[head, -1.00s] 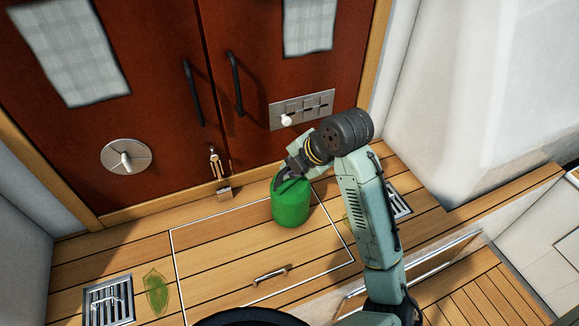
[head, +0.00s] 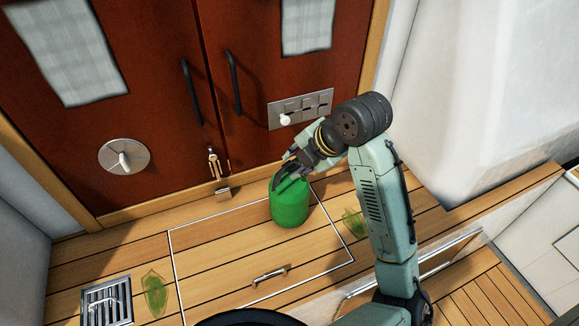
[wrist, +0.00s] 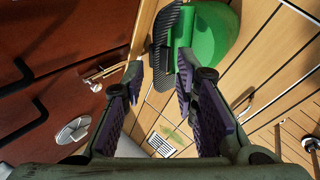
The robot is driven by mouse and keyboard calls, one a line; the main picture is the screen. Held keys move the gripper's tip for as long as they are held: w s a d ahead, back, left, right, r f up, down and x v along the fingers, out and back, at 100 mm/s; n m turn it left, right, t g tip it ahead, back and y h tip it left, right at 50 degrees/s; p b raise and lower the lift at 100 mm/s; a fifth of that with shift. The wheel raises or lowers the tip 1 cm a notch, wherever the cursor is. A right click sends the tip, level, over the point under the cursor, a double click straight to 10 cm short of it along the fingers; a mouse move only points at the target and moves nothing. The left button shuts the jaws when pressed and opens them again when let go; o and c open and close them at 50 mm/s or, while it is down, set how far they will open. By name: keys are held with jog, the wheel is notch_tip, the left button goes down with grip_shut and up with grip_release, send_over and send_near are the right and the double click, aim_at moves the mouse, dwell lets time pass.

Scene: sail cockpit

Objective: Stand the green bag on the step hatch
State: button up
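The green bag (head: 290,205) stands upright on the step hatch (head: 225,245), inside its white outline near the back right corner. My gripper (head: 283,170) is at the top of the bag in the head view, with its fingers apart. In the wrist view, my gripper (wrist: 158,78) is open with an empty gap between its purple pads. The green bag (wrist: 215,38) shows there beyond the fingertips, with a dark ribbed strip beside it. Whether a fingertip touches the bag's top I cannot tell.
Red-brown doors (head: 150,90) with black handles rise behind the hatch. A hatch handle (head: 270,275) lies near its front. A metal drain grate (head: 107,300) and a green leaf-shaped patch (head: 155,293) are at left. A white wall (head: 480,90) is at right.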

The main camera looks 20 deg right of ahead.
jog(key=v, duration=0.7)
jog(key=shift+r+b, duration=0.3)
jog(key=shift+b, duration=0.05)
jog(key=shift+s, duration=0.1)
